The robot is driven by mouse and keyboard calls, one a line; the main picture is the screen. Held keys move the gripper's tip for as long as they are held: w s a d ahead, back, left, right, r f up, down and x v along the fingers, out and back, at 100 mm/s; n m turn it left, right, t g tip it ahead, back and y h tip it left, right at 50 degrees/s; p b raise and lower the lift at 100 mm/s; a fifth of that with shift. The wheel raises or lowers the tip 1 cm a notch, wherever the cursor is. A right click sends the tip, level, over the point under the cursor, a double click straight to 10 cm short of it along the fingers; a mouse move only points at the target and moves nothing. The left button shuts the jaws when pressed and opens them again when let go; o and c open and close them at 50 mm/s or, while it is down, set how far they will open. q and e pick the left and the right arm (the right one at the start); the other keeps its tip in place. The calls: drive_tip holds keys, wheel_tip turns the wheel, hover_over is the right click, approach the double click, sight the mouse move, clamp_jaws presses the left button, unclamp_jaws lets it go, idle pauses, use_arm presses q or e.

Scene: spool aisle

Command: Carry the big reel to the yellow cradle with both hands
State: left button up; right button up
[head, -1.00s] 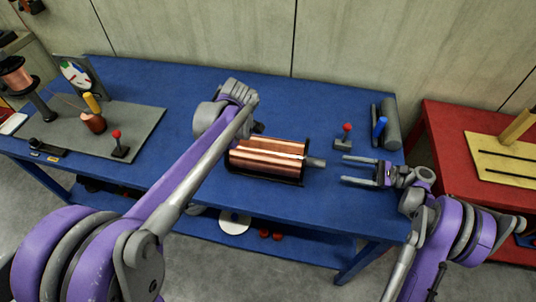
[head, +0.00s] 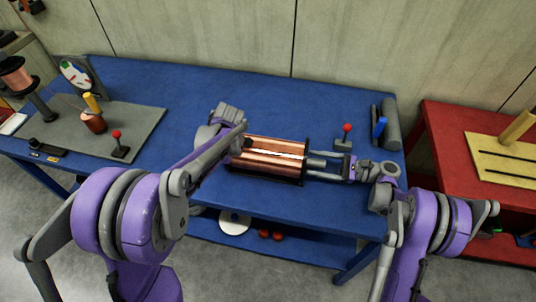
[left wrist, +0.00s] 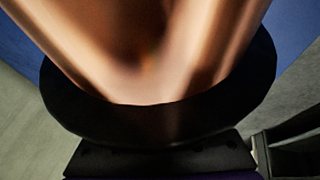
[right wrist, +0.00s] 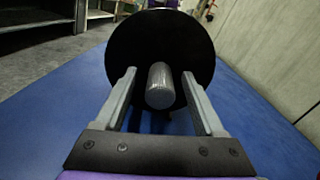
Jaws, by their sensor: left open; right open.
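The big reel (head: 272,156), copper-wound with black end flanges, lies on its side on the blue table. Its grey axle stub (right wrist: 160,88) sticks out of the right flange. My right gripper (head: 318,165) is open at the right end, its fingers either side of the stub, apart from it in the right wrist view. My left gripper (head: 240,143) is at the reel's left end, mostly hidden by my arm. In the left wrist view its palm (left wrist: 160,160) is close against the black flange; its fingers are hidden. A yellow slotted board (head: 492,163), possibly the cradle, lies on the red table.
The red table (head: 455,190) stands right of the blue table (head: 200,85), across a gap. A grey board (head: 150,125) with fixtures is at left.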

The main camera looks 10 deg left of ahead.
use_arm(q)
drive_tip(key=shift+c, duration=0.3)
use_arm(e)
drive_tip(key=shift+c, duration=0.3)
use_arm(q)
clamp_jaws()
use_arm(e)
clamp_jaws()
idle(0.4)
drive_tip(key=shift+r, duration=0.1)
